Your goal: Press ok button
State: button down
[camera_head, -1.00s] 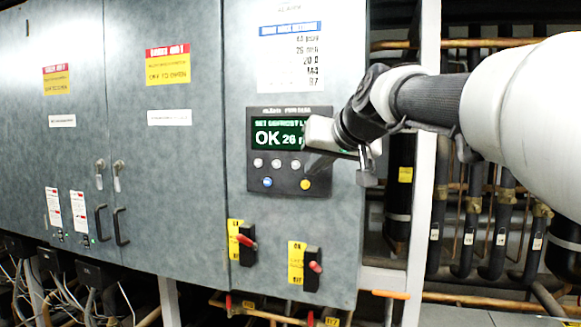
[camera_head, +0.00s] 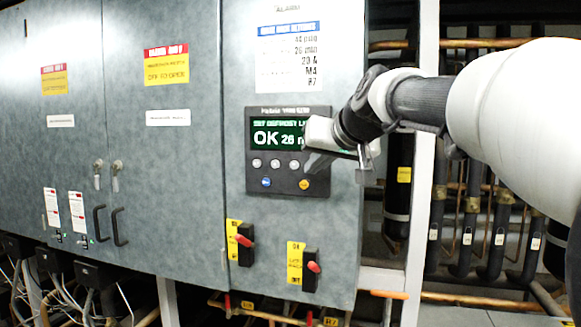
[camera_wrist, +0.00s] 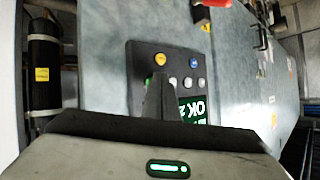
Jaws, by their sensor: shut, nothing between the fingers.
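The dark control panel (camera_head: 285,192) is on the grey cabinet, with a green-lit screen (camera_head: 272,135) reading "OK 26" and a partly hidden remainder. Below the screen is a row of grey buttons (camera_head: 274,163), then a blue button (camera_head: 266,182) and a yellow button (camera_head: 304,184). In the wrist view, the yellow button (camera_wrist: 160,59) and blue button (camera_wrist: 192,63) show just past my fingers. I cannot read which button is labelled ok. My gripper (camera_head: 309,168) is shut and empty, in front of the panel's right side, close to the yellow button. Contact cannot be told.
Two red-handled switches (camera_head: 245,241) (camera_head: 312,266) sit on the cabinet below the panel. Door handles (camera_head: 120,227) stick out at left. A white post (camera_head: 424,190) and dark pipes (camera_head: 470,230) stand to the right.

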jog(key=shift+w, duration=0.15)
dwell(0.4)
jog(key=shift+s+a, duration=0.2)
jog(key=shift+s, duration=0.55)
jog(key=shift+s+b, duration=0.1)
jog(key=shift+b, duration=0.2)
jog(key=s, duration=0.1)
jog(key=s+a+b, duration=0.1)
jog(key=s, duration=0.2)
jog(key=shift+s+a, duration=0.25)
jog(key=shift+a, duration=0.1)
jog(key=s+d+f+g+h, duration=0.2)
jog(key=s+d+f+g, duration=0.1)
jog(key=s+f, duration=1)
jog(key=s+d+f+g+h, duration=0.1)
jog(key=s+d+f+g, duration=0.2)
jog(key=s+f, duration=1)
notch_tip(320, 180, down, 2)
jog(key=shift+d+f+m+h+p, duration=0.15)
jog(key=shift+d+m+h+p, duration=0.25)
jog(key=shift+d, duration=0.55)
